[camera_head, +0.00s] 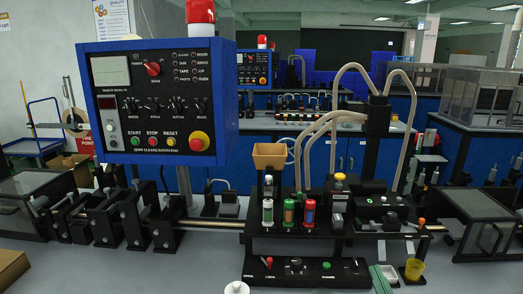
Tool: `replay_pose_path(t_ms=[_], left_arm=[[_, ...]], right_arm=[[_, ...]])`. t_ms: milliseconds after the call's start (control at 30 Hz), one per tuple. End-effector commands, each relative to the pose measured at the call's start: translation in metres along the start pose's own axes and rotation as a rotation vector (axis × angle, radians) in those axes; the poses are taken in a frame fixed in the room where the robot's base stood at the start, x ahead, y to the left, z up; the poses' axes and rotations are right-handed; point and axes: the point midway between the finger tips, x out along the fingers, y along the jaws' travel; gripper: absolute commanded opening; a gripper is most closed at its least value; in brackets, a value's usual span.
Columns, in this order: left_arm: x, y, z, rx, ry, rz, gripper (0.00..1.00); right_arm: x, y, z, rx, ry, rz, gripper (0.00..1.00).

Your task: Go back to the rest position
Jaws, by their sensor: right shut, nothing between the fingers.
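I make out no gripper fingers of either arm in the head view. A small white rounded piece (237,287) shows at the bottom edge, cut off by the frame. I cannot tell whether it is part of me. The black tape machine (305,272) stands on the bench in front of me. A green-banded cylinder (288,213) and a red one (309,213) stand upright in its holder.
A blue control panel (160,125) with a red beacon (200,12) rises at the left. Clear-covered boxes flank the machine, one at the right (480,208). A cardboard box (10,267) is at lower left. The front-left bench is bare.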

Motion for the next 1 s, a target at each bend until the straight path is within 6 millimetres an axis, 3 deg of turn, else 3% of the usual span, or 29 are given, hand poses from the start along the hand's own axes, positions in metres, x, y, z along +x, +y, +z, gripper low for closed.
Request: replay_pose_path(t_ms=[33,200,300,500,800,1000], left_arm=[[0.000,0.000,0.000,0.000,-0.001,0.001,0.50],[-0.001,0.001,0.001,0.000,-0.002,0.001,0.50],[-0.001,0.001,0.001,0.000,-0.003,0.001,0.50],[-0.001,0.001,0.002,-0.001,-0.004,0.002,0.50],[-0.001,0.001,0.002,-0.001,-0.004,0.002,0.50],[-0.001,0.001,0.003,-0.001,-0.005,0.002,0.50]], right_arm=[[-0.018,0.003,0.023,0.037,-0.116,0.041,0.00],[-0.090,-0.003,0.096,0.099,-0.545,0.074,0.00],[-0.133,-0.017,0.123,0.112,-0.750,0.024,0.00],[-0.206,-0.044,0.148,0.122,-1.033,-0.118,0.00],[-0.295,-0.077,0.148,0.127,-1.309,-0.372,0.00],[-0.276,-0.091,0.170,0.142,-1.217,-0.366,0.00]])
